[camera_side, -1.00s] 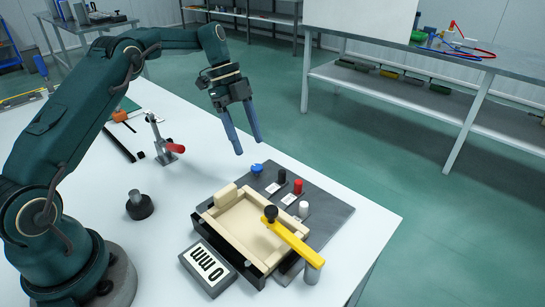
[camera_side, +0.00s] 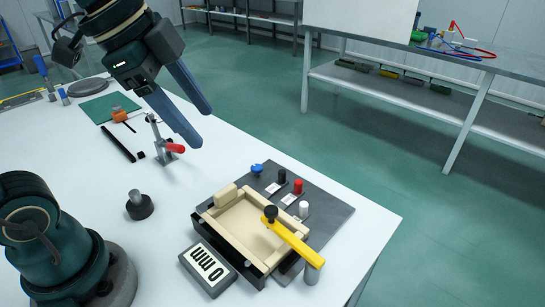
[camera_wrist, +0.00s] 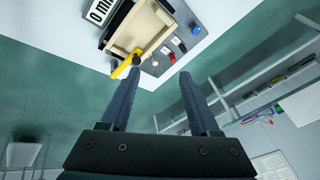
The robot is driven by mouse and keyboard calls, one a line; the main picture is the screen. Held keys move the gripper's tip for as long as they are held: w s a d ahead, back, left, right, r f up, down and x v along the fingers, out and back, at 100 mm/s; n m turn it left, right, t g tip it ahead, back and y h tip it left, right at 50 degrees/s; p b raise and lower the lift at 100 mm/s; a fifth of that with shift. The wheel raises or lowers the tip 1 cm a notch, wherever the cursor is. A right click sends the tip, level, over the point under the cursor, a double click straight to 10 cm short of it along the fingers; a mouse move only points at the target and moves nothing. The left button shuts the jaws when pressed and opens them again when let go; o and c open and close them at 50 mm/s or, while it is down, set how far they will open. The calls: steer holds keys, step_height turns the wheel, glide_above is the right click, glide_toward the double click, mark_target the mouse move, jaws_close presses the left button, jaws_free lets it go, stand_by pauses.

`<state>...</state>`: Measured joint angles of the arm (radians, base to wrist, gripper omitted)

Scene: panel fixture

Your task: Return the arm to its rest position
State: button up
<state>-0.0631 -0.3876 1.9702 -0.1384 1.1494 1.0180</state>
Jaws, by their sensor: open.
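My gripper (camera_side: 200,122) is in the upper left of the side view, raised above the white table. Its two blue-grey fingers point down and to the right, spread apart with nothing between them. In the wrist view my gripper (camera_wrist: 157,85) also shows open and empty. The panel fixture (camera_side: 335,212) lies below and to the right of it, well clear of the fingers. It carries a beige tray (camera_side: 210,212) with a yellow bar (camera_side: 292,243) across its right corner.
A toggle clamp with a red handle (camera_side: 174,148) stands on the table (camera_side: 110,175), behind my fingers in part. Blue, black, red and white knobs line the fixture. A label block (camera_side: 208,268) and a dark round knob (camera_side: 139,205) are nearer. A bench (camera_side: 440,85) stands behind.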

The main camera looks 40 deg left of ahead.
steer(key=s+a+f+n+y, duration=0.1)
steer(key=s+f+n, duration=0.5)
steer(key=n, duration=0.4)
steer(key=shift+a+f+n+t, duration=0.15)
steer(key=shift+f+n+t, duration=0.15)
steer(key=shift+f+t, duration=0.15)
